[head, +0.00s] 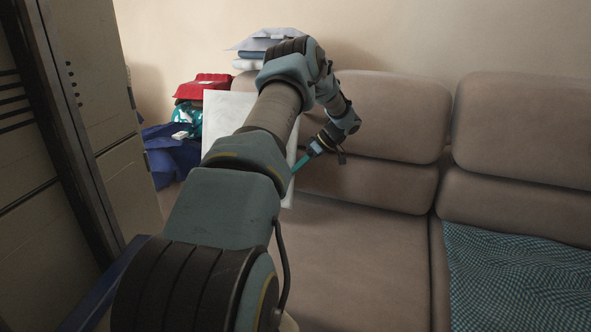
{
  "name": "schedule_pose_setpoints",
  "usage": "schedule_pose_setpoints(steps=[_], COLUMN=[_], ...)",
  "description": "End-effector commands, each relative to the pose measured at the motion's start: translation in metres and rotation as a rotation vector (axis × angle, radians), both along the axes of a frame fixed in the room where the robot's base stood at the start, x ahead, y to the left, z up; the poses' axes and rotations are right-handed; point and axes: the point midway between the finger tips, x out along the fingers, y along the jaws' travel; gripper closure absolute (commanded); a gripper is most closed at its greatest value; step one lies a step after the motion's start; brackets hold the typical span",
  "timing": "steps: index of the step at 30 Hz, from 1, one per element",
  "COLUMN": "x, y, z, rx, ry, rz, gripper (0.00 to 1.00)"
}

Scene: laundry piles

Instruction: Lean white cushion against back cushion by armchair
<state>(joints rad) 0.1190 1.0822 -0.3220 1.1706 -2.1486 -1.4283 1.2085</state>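The white cushion (222,112) stands roughly upright at the left end of the brown sofa, largely hidden behind my arm. Its right edge shows below my forearm. The brown back cushion (392,112) is to its right, against the wall. My gripper (299,163) is at the white cushion's right edge, with a teal fingertip pointing down and left toward it. I cannot tell whether the fingers grip the edge, or whether the white cushion touches the back cushion. No separate armchair can be made out.
Folded grey and white cloths (262,40) are stacked high behind my arm. Red (203,86) and blue (172,152) laundry lies at the left. A teal checked blanket (520,282) covers the right seat. The middle seat (365,255) is clear. A cabinet (85,120) stands close at left.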

Motion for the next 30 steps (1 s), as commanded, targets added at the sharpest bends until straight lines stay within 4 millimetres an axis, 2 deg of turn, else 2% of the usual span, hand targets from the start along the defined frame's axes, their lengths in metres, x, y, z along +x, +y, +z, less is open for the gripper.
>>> schedule_pose_setpoints(steps=[3, 18, 22, 30], x=[0.003, 0.018, 0.022, 0.032], y=[-0.001, -0.006, -0.007, -0.010], z=[-0.016, -0.068, -0.078, -0.082], rx=[0.003, 0.012, 0.011, 0.022], ry=[0.003, 0.026, 0.030, 0.061], rz=[0.000, 0.000, -0.001, 0.000], gripper=[1.00, 1.00, 1.00, 1.00])
